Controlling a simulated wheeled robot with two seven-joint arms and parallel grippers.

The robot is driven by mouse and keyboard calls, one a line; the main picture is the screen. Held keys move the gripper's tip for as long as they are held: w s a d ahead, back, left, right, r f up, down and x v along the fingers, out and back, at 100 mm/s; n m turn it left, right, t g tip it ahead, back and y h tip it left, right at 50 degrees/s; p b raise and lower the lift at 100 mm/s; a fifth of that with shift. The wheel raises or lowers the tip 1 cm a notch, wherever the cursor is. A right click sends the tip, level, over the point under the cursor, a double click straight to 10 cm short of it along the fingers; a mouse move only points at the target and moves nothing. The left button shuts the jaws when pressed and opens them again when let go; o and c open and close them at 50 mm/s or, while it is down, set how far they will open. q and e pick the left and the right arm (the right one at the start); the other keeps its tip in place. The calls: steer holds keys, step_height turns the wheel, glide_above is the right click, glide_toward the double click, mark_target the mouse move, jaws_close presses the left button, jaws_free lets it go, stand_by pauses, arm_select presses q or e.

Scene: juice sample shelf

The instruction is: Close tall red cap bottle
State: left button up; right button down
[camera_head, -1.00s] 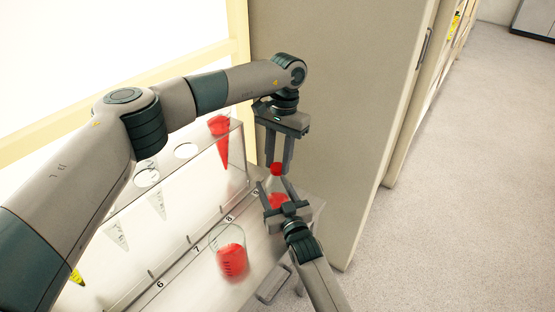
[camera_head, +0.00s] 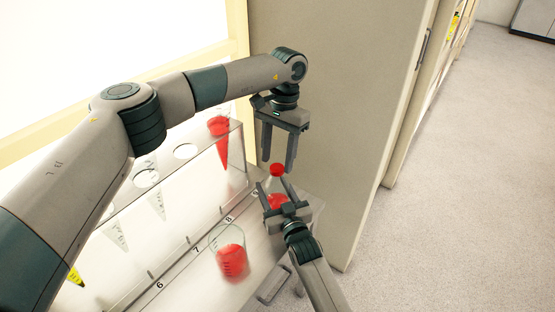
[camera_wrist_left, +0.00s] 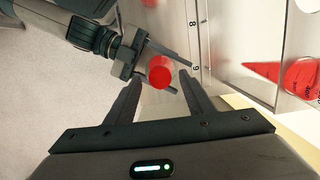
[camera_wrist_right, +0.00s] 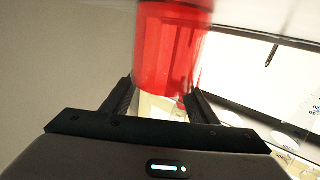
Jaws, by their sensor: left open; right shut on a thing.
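In the left wrist view the cap (camera_wrist_left: 160,72) lies between and just beyond the fingertips, with a gap on each side. In the right wrist view a red part of the bottle (camera_wrist_right: 168,45) fills the top, in front of the fingers.
A clear rack (camera_head: 188,218) with conical tubes, one filled red (camera_head: 220,145), stands left of the grippers. A beaker of red liquid (camera_head: 231,258) stands on the numbered bench in front. A beige cabinet wall (camera_head: 345,120) rises close behind and right.

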arm_select(q)
steer(key=shift+r, duration=1.5)
steer(key=shift+n, duration=0.3)
